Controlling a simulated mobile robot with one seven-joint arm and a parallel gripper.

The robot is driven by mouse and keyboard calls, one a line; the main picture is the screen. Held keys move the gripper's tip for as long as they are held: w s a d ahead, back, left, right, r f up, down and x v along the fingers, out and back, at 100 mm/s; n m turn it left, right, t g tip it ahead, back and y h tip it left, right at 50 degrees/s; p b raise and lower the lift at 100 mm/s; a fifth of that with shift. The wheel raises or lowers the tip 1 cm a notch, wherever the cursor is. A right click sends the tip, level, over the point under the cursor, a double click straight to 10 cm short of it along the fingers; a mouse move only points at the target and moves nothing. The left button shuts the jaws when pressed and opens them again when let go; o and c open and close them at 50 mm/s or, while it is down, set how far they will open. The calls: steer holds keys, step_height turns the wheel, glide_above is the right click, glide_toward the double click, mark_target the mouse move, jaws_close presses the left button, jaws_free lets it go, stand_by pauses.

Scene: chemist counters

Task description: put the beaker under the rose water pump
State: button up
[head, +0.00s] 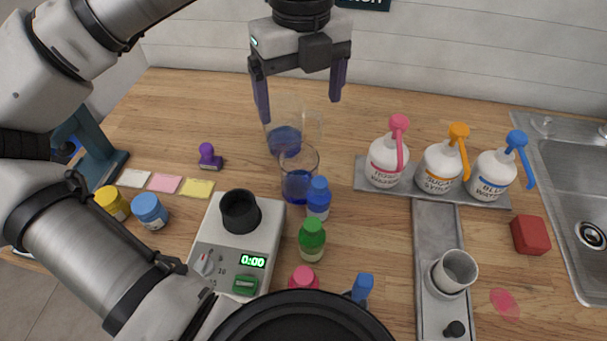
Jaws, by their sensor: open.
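The rose water pump (386,160) is a white bottle with a pink pump head and spout, at the left end of a grey rack. Two clear glass vessels with blue liquid stand left of it: a rear one (284,139) with what looks like a handle on its right, and a front beaker (298,187). A grey-white cup (455,271) sits in a holder on the tray at the right. My gripper (299,108) is open, pointing down, its fingers around or just above the rear glass vessel. I cannot tell whether they touch it.
Sugar syrup (438,168) and blue water (493,176) pumps share the rack (372,184). Blue (318,199) and green (312,240) bottles stand close to the front beaker. A scale (233,228) holds a black cup. A red block (531,235) and a sink (580,215) are right.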

steer(key=n, duration=0.2)
steer(key=p, duration=0.1)
glide_above(297, 157)
steer(key=s, duration=0.3)
step_height(297, 157, down, 8)
steer(key=shift+w+f+p, duration=0.1)
steer(key=shift+f+p, duration=1.05)
steer(key=shift+f, duration=1.7)
steer(key=c, duration=1.6)
steer(key=shift+r, duration=0.15)
steer(key=shift+r+b, duration=0.8)
steer(key=shift+r, duration=13)
